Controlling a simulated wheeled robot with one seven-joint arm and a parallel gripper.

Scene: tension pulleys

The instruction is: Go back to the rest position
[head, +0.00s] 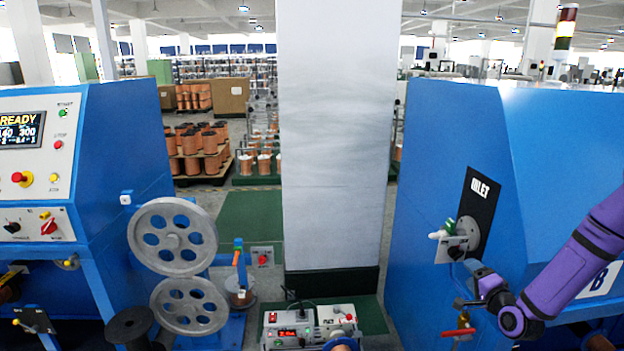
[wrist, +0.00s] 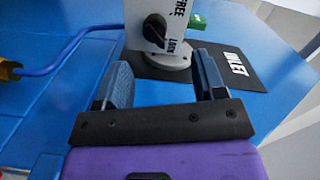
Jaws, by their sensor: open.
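My gripper (wrist: 163,88) is open and empty in the wrist view, with its two fingers apart. Just beyond the fingertips is a pale switch plate with a black knob (wrist: 154,27) and the words FREE and LOCK. A black INLET plate (wrist: 236,66) lies behind the right finger. In the head view my purple arm comes in from the right edge, and my gripper (head: 461,283) is small and dark in front of the blue machine, below the black INLET plate (head: 485,197). A gap between gripper and knob shows in the wrist view.
A blue machine (head: 425,190) stands on the right and a blue control cabinet (head: 118,140) on the left. Two grey pulleys (head: 173,237) stand left of a white pillar (head: 335,140). A red-handled valve (head: 459,331) is just below my gripper. A blue pipe (wrist: 62,62) runs at left.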

